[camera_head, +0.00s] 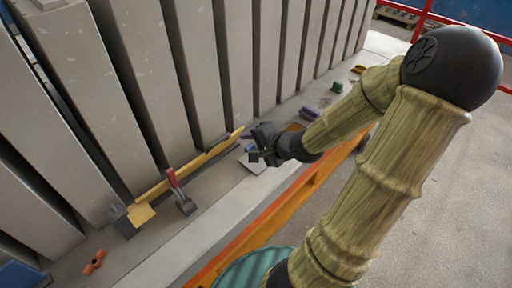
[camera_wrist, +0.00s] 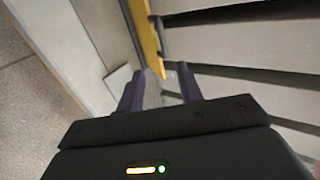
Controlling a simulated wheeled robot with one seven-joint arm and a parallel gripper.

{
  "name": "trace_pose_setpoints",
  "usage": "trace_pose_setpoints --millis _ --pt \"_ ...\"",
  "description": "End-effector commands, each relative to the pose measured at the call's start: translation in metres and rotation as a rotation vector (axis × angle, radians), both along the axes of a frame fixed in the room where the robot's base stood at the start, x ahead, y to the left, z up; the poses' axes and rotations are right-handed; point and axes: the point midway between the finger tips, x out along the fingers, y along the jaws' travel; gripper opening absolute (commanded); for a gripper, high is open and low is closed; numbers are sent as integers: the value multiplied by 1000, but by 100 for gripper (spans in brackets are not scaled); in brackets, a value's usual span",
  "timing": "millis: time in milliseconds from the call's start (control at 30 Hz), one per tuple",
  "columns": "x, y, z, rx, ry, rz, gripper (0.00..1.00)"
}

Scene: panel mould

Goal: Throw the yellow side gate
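The yellow side gate (camera_head: 195,164) is a long, narrow yellow bar lying low along the foot of the grey panels. My gripper (camera_head: 250,147) is low at the bar's far right end. In the wrist view, my gripper (camera_wrist: 160,72) has its two dark fingers apart with nothing held between them. The end of the yellow gate (camera_wrist: 148,40) reaches the gap at the fingertips. I cannot tell whether a finger touches it.
A red-handled clamp (camera_head: 179,193) stands beside the gate. An orange rail (camera_head: 290,205) runs below my arm. Grey panels (camera_head: 140,75) stand in a row behind the gate. Small purple (camera_head: 309,114) and green (camera_head: 337,87) items lie farther along the ledge. A pale plate (camera_wrist: 117,80) lies left of my fingers.

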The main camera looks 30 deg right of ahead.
Motion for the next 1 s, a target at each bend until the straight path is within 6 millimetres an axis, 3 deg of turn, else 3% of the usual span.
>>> trace_pose_setpoints --millis 433,1000 --pt "-14 -5 6 -11 8 -4 36" --pt "-15 -5 7 -12 11 -3 36"
